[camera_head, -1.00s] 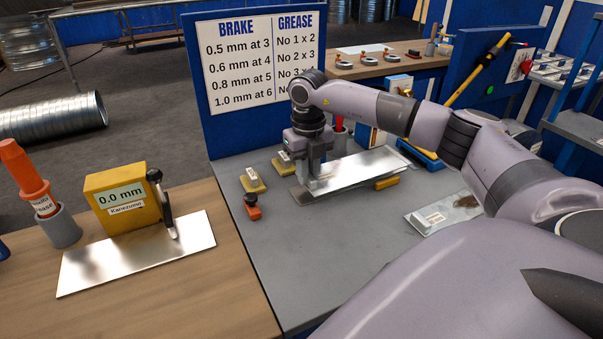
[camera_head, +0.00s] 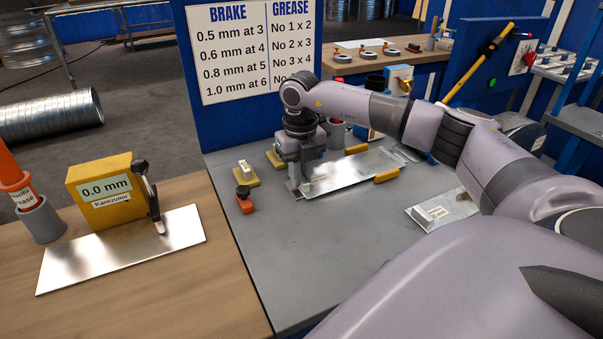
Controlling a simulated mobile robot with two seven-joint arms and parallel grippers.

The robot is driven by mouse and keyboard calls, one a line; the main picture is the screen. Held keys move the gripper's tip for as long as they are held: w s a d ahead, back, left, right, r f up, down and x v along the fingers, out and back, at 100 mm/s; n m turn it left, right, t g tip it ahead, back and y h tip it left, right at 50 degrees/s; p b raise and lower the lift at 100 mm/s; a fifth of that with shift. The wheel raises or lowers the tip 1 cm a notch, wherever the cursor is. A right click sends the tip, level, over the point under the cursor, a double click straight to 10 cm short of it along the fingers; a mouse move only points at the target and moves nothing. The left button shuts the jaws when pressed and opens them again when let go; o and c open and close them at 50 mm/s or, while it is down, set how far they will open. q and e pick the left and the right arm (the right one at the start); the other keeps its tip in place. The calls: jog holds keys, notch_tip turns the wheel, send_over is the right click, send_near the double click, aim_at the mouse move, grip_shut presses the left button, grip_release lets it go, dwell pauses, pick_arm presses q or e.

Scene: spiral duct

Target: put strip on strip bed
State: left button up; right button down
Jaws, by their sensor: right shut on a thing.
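A shiny metal strip (camera_head: 350,172) is at the middle of the grey bench, at or just above the strip bed; I cannot tell whether it rests fully on it. One yellow block (camera_head: 357,149) shows at its far edge and another yellow block (camera_head: 387,175) at its near edge. My right gripper (camera_head: 297,186) is shut on the strip's left end, pointing down. The bed's surface is mostly hidden under the strip. My left gripper is not in view.
An orange-and-black clamp (camera_head: 244,199) and yellow pads with white tops (camera_head: 245,173) stand left of the strip. A small plate with a white label (camera_head: 435,213) lies at right. A yellow gauge (camera_head: 101,193) and another metal sheet (camera_head: 120,250) are on the wooden table. The front bench is clear.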

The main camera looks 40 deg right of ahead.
jog(key=c, duration=1.1)
grip_release()
jog(key=shift+f, duration=0.1)
notch_tip(320, 180, up, 12)
jog(key=shift+r, duration=0.15)
